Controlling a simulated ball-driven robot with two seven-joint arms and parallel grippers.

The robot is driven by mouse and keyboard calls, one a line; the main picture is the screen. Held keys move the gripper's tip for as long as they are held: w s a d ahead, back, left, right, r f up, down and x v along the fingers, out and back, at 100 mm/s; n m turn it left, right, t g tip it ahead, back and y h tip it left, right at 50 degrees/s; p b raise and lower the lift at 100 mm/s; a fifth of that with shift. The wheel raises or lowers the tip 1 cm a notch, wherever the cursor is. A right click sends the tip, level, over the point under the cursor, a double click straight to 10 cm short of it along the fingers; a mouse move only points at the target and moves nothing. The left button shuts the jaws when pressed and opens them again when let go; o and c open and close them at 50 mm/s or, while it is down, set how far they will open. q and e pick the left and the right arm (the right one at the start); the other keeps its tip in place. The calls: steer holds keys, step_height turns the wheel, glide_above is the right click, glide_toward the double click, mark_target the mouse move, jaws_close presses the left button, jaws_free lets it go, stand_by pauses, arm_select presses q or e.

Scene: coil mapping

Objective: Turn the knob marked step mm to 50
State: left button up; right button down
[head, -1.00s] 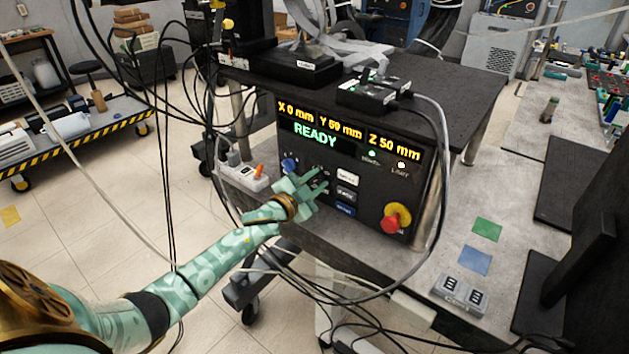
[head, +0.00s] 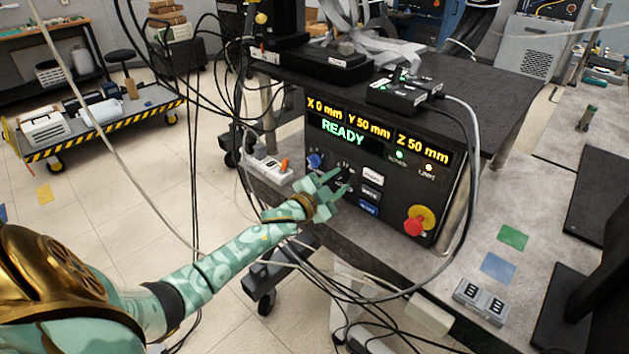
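The black control panel (head: 385,205) faces me, with a display (head: 343,132) reading READY under X 0 mm, Y 50 mm and Z 50 mm. A blue knob (head: 315,160) sits at the panel's left. A dark dial with small markings around it (head: 346,170) lies to its right, partly hidden by my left gripper; its label and setting are too small to read. My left gripper (head: 342,182) is at this dial with its two green fingers apart. I cannot tell whether they touch the dial. My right gripper is not in view.
Several small buttons (head: 371,194) sit just right of my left gripper, and a red stop button on yellow (head: 418,221) is farther right. A white power strip (head: 267,168) stands left of the panel. Loose cables hang around my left arm.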

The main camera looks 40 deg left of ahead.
arm_select(q)
steer(key=s+a+p, duration=0.1)
steer(key=s+p, duration=0.1)
steer(key=s, duration=1.2)
steer(key=shift+s+p, duration=0.4)
steer(key=shift+a, duration=0.1)
steer(key=s+a+f+n+g+y, duration=0.1)
steer(key=s+a+f+g, duration=0.1)
steer(key=f, duration=0.5)
steer(key=s+a+f+n+g+y, duration=0.1)
steer(key=s+f+n+g+y, duration=0.1)
steer(key=f, duration=0.4)
steer(key=s+d+f+n+g, duration=0.1)
steer(key=s+f+g, duration=0.2)
steer(key=s+f, duration=0.5)
steer(key=s+d+f+n+g, duration=0.1)
steer(key=s+f+g, duration=0.2)
steer(key=s+f, duration=0.55)
steer(key=s+d+f+g, duration=0.3)
steer(key=s+d+f, duration=0.4)
steer(key=s, duration=0.6)
steer(key=s+d+f+n+g+h, duration=0.1)
steer(key=s+d+f+g, duration=0.3)
steer(key=s+d+f, duration=0.3)
steer(key=s, duration=0.5)
steer(key=shift+s+d+g, duration=0.15)
steer(key=shift+s+g, duration=0.15)
steer(key=shift+s, duration=0.05)
